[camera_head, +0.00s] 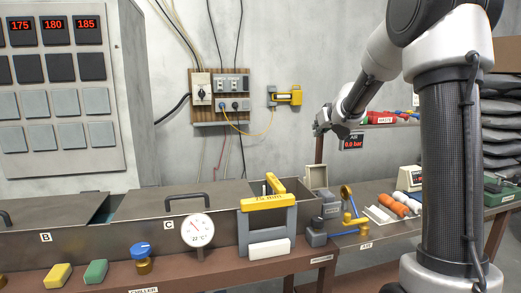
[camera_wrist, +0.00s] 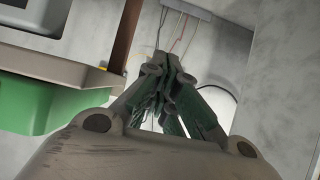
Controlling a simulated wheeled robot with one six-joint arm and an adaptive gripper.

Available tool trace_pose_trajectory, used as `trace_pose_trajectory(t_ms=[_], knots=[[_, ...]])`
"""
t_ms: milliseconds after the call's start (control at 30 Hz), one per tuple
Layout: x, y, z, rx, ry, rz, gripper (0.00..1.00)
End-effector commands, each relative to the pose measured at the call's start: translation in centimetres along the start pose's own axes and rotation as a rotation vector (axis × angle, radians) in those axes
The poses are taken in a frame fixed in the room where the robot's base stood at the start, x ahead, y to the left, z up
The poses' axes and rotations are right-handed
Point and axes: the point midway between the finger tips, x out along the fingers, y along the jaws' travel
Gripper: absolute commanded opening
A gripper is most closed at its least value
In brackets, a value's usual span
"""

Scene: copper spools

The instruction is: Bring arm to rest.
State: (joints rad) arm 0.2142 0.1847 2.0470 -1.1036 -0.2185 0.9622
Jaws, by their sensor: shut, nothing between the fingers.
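My arm rises at the right of the head view and bends over to the left. My gripper (camera_head: 331,127) hangs in the air in front of the grey wall, above the bench and just left of the shelf. In the wrist view my gripper (camera_wrist: 167,62) has its fingers closed together, with nothing between them. The gripper touches nothing that I can see.
A yellow and grey frame (camera_head: 268,203) stands on the bench below, by the dial gauge (camera_head: 198,230). A wall board (camera_head: 220,97) with sockets and cables hangs left of the gripper. A green bin (camera_wrist: 45,105) shows at left in the wrist view.

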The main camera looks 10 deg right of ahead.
Motion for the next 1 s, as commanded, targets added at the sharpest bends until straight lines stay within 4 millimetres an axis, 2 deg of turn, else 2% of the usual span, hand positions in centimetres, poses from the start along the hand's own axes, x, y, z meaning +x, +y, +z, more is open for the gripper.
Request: trace_pose_trajectory(t_ms=[67,133,167,267,300,367,400,467,500,600,700,800,900,1000], knots=[[-0.9,0.2,-0.2,0.0,0.001,0.018,0.0],[-2.8,0.6,-0.3,-0.002,-0.001,0.058,0.0],[-4.0,0.9,-0.2,-0.003,-0.005,0.083,0.0],[-9.4,1.8,1.1,0.0,-0.045,0.179,0.0],[-12.1,2.1,2.3,0.005,-0.073,0.217,0.0],[-16.1,2.2,4.8,0.015,-0.134,0.259,0.0],[-18.7,2.0,6.9,0.022,-0.181,0.276,0.0],[-22.3,1.4,10.5,0.033,-0.26,0.28,0.0],[-24.5,0.7,13.0,0.039,-0.314,0.271,0.0],[-29.0,-1.5,18.9,0.046,-0.437,0.214,0.0],[-32.3,-3.8,23.8,0.042,-0.536,0.135,0.0],[-34.5,-5.6,27.1,0.034,-0.601,0.064,0.0],[-35.6,-6.7,28.9,0.027,-0.635,0.019,0.0],[-35.9,-7.0,29.5,0.024,-0.648,0.004,0.0]])
